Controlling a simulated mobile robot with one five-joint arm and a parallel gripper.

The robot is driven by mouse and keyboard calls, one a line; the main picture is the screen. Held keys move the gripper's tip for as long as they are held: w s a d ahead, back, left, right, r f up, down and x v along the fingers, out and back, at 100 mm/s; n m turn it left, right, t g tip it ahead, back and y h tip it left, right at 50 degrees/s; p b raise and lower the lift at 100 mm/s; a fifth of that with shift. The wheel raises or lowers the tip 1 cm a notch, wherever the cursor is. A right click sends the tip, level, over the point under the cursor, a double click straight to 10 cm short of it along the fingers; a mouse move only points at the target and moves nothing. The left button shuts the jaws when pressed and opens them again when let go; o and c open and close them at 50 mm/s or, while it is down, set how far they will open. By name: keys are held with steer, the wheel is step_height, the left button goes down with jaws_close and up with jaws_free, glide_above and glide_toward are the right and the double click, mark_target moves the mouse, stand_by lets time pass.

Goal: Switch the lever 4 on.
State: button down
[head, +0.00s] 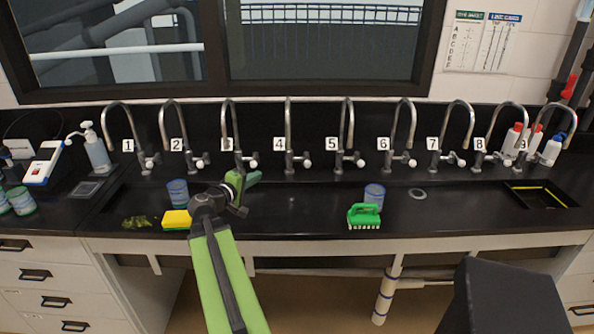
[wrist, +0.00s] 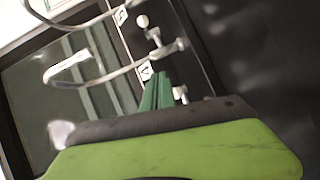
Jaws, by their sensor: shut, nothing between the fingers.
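Tap 4 (head: 289,130) stands on the black back ledge by its label 4 (head: 279,144). Its white lever (head: 307,163) sticks out to the right of the tap base. My gripper (head: 251,178) is shut and empty, to the left of and in front of lever 4, close below lever 3 (head: 253,163). In the wrist view the green fingers (wrist: 156,92) are together. A label that looks like 4 (wrist: 146,70) is just beyond them, with a white lever knob (wrist: 142,20) further up. No contact with lever 4 shows.
Similar numbered taps stand along the ledge on both sides, with tap 5 (head: 346,135) on the right. A yellow sponge (head: 176,220), a blue cup (head: 178,193), a green brush (head: 364,217) and another cup (head: 374,195) are lower down. The sink area between them is clear.

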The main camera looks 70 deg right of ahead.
steer(key=shift+g, duration=0.6)
steer(key=s, duration=0.1)
steer(key=s+d, duration=0.2)
steer(key=s, duration=0.1)
steer(key=shift+d+r, duration=0.2)
steer(key=shift+d, duration=0.05)
steer(key=b, duration=0.2)
glide_toward(307, 159)
steer(key=shift+s+d+f, duration=0.1)
steer(key=shift+d+f, duration=0.2)
steer(key=shift+d, duration=0.5)
steer(key=shift+d+f, duration=0.35)
steer(key=shift+d, duration=0.45)
